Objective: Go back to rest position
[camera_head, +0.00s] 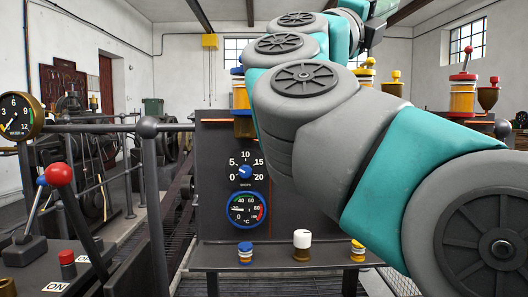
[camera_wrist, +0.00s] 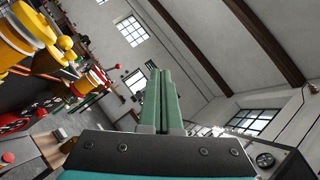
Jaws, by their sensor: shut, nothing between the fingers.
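My gripper (camera_wrist: 161,100) shows in the wrist view as two green fingers pressed together, with nothing between them. It is raised and tilted, facing the upper walls and ceiling beams of the room. In the head view my grey and teal arm fills the right half and reaches up past the top edge.
The panel carries a drops dial (camera_head: 245,171) and a temperature gauge (camera_head: 246,209). A red-balled lever (camera_head: 60,174) and railing (camera_head: 152,190) stand left.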

